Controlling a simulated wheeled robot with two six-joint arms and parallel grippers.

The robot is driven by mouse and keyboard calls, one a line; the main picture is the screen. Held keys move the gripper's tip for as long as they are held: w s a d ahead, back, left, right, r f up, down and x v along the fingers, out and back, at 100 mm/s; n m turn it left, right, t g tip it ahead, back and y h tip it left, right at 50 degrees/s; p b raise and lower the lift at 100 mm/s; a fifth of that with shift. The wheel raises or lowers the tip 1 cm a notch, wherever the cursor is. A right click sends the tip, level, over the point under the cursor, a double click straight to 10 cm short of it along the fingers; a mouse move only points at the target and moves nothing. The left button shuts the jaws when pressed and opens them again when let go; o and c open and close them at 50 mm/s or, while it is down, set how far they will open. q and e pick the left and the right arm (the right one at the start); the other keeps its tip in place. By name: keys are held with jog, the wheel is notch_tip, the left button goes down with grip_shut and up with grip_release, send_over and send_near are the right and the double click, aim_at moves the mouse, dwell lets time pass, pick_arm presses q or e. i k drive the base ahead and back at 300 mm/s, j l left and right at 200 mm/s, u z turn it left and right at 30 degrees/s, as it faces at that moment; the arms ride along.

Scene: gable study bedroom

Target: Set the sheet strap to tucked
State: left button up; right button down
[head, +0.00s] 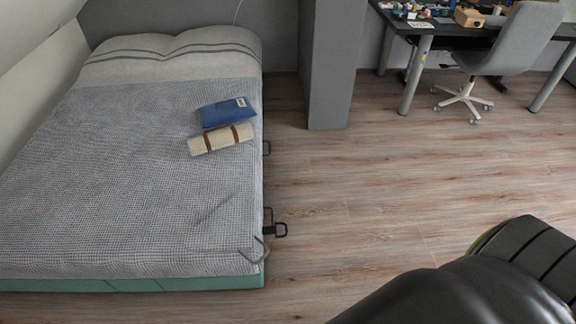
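The bed (110,180) stands at the left, covered by a grey checked sheet or blanket. Near its front right corner, a grey curved strap-like loop (258,254) lies at the cover's edge. Just behind it, a black loop fitting (280,229) sticks out from the bed's right side over the floor. A smaller dark loop (267,148) shows farther back on the same side. I cannot tell for sure which of these is the sheet strap. Neither of my grippers is in view.
A blue packet (226,112) and a cream roll with brown bands (220,139) lie on the bed. A grey pillar (330,65) stands beyond. A desk (420,28) and grey chair (508,45) are back right. Wooden floor (370,190) is open. A glossy black shape fills the lower right.

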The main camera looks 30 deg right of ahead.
aim_at(272, 229)
jog(key=z, duration=0.85)
jog(key=i+l, duration=0.1)
jog(key=l, duration=0.35)
jog(key=i+l, duration=0.15)
jog(key=l, duration=0.35)
jog(key=i+l, duration=0.1)
jog(key=l, duration=0.35)
jog(key=i+l+u, duration=0.1)
jog(key=l, duration=0.4)
